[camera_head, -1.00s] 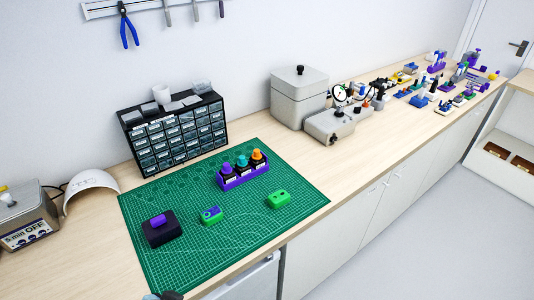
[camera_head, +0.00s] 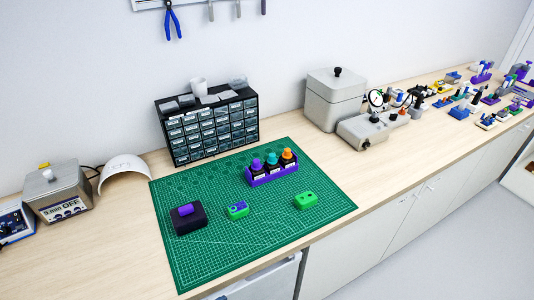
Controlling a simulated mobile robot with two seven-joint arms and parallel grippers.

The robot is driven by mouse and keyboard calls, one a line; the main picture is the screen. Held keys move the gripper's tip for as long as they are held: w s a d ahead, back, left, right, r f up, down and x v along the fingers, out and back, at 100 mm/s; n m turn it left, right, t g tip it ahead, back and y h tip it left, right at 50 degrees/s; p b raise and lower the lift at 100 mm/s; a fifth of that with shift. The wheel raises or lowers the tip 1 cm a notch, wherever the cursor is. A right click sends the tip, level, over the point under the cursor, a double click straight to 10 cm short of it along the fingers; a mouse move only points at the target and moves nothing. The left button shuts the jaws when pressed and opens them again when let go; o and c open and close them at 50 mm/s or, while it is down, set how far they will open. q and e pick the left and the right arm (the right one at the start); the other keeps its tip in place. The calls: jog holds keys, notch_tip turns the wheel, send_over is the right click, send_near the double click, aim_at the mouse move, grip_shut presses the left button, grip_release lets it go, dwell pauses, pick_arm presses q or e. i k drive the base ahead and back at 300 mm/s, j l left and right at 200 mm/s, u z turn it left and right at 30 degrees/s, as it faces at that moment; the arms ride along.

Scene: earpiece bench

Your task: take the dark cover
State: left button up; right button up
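No separate piece stands out clearly as a dark cover. The nearest match is a dark block (camera_head: 188,221) with a purple piece (camera_head: 186,210) on top, at the left of the green cutting mat (camera_head: 240,255). I cannot tell whether the dark part is a cover. A green piece with a blue-purple insert (camera_head: 238,210) lies to its right. A plain green piece with small dark holes (camera_head: 306,201) lies farther right. Neither of my grippers can be made out in the head view.
A purple rack (camera_head: 272,177) holds bottles with purple, teal and orange tops at the mat's back. Behind stand a drawer cabinet (camera_head: 212,128) and a grey lidded box (camera_head: 335,100). A white curved shell (camera_head: 124,171) and a grey device (camera_head: 62,195) are left. The mat's front is clear.

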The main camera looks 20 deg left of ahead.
aim_at(189, 218)
jog(key=u, duration=1.3)
jog(key=l, duration=0.35)
